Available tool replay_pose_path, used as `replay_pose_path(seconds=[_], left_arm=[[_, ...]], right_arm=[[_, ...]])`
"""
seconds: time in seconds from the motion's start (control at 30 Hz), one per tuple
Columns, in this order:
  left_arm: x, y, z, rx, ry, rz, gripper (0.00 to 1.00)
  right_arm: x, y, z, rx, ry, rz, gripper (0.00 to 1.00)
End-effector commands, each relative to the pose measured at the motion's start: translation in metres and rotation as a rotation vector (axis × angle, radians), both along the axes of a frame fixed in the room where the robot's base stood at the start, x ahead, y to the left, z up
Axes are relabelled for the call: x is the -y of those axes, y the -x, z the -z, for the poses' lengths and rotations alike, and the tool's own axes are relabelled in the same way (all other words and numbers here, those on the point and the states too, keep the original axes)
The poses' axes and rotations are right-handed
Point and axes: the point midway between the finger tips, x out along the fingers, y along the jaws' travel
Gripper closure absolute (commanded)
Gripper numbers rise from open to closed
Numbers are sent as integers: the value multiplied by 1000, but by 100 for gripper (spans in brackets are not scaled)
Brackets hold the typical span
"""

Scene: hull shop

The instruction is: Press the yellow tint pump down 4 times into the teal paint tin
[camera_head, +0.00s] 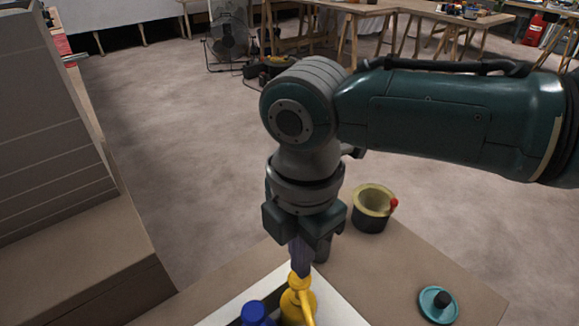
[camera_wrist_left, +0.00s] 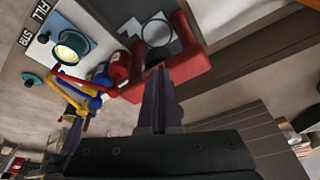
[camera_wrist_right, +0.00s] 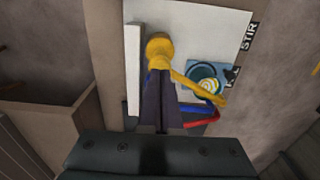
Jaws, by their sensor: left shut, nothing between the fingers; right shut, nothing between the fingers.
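The yellow tint pump (camera_head: 298,303) stands upright at the bottom of the head view. My right gripper (camera_head: 300,272) is shut and points down onto its top; it looks touching or very close. In the right wrist view the pump's round yellow head (camera_wrist_right: 158,47) is at the fingertips, and its spout reaches right over the teal paint tin (camera_wrist_right: 204,76). The tin is open, with pale swirled paint inside; it also shows in the left wrist view (camera_wrist_left: 72,47). My left gripper (camera_wrist_left: 158,75) is shut and empty, away from the pumps.
Blue (camera_head: 254,314) and red (camera_wrist_left: 120,65) pumps stand close beside the yellow one. A teal lid (camera_head: 438,304) lies on the table. A dark pot with a cream rim (camera_head: 372,208) stands behind. A red bracket-like holder (camera_wrist_left: 192,62) is near my left gripper.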

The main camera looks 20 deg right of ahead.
Motion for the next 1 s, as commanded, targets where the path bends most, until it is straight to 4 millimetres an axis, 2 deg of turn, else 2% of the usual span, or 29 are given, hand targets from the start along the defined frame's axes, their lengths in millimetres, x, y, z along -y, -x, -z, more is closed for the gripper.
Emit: replay_pose_path(seconds=[0.8, 1.0], left_arm=[[0, 0, 23, 0, 0, 0, 100], [0, 0, 22, 0, 0, 0, 100]], right_arm=[[0, 0, 30, -1, 0, 0, 100], [0, 0, 29, 0, 0, 0, 100]])
